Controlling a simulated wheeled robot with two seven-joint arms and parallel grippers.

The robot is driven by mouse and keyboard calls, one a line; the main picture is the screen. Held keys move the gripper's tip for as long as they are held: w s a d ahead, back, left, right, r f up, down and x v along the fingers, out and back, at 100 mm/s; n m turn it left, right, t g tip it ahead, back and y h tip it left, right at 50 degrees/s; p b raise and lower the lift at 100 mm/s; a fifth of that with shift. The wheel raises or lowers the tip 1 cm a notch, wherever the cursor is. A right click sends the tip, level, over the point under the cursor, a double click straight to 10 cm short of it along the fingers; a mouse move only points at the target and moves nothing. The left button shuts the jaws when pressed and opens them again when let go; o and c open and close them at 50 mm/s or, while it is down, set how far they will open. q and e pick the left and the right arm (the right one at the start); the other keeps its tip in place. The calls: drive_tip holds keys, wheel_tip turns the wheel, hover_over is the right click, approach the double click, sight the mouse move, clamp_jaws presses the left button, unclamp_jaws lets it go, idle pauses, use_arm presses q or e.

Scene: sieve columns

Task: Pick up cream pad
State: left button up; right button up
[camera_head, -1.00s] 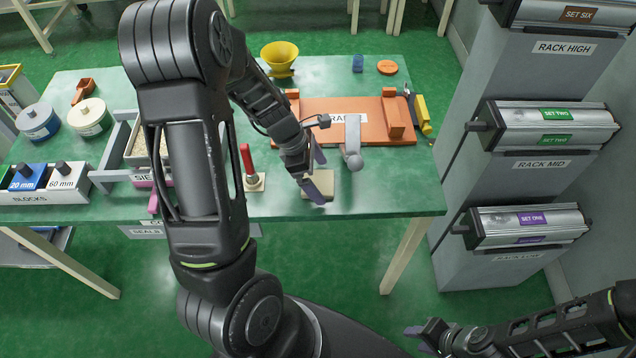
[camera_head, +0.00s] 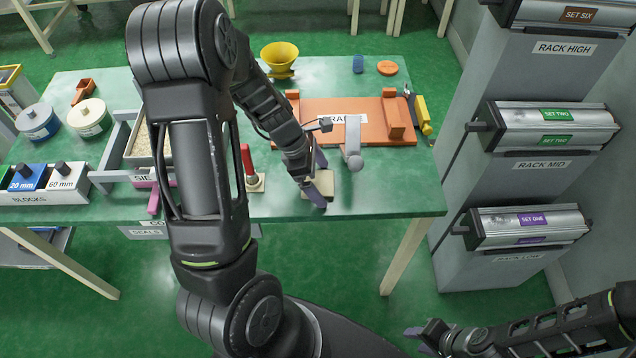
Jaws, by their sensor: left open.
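The cream pad (camera_head: 327,184) lies flat on the green table near its front edge, below the orange frame. My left gripper (camera_head: 318,182) is directly over the pad with its purple fingers apart. One finger covers part of the pad, and I cannot tell whether the fingers touch it. My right gripper (camera_head: 424,335) is low at the bottom right, away from the table; its finger opening is too small to judge.
A grey ball-ended handle (camera_head: 354,158) lies just right of the pad, in front of the orange frame (camera_head: 340,110). A red-handled tool (camera_head: 247,165) stands on a cream base to the left. The green table (camera_head: 390,190) is clear to the right.

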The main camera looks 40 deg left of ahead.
use_arm(q)
drive_tip(key=shift+c, duration=0.6)
drive_tip(key=c, duration=1.3)
drive_tip(key=shift+r, duration=0.1)
drive_tip(key=shift+r, duration=0.6)
wheel_tip(320, 180, up, 13)
drive_tip(key=p, duration=0.3)
wheel_tip(320, 180, up, 14)
hover_over(320, 182)
drive_tip(key=shift+f, duration=0.1)
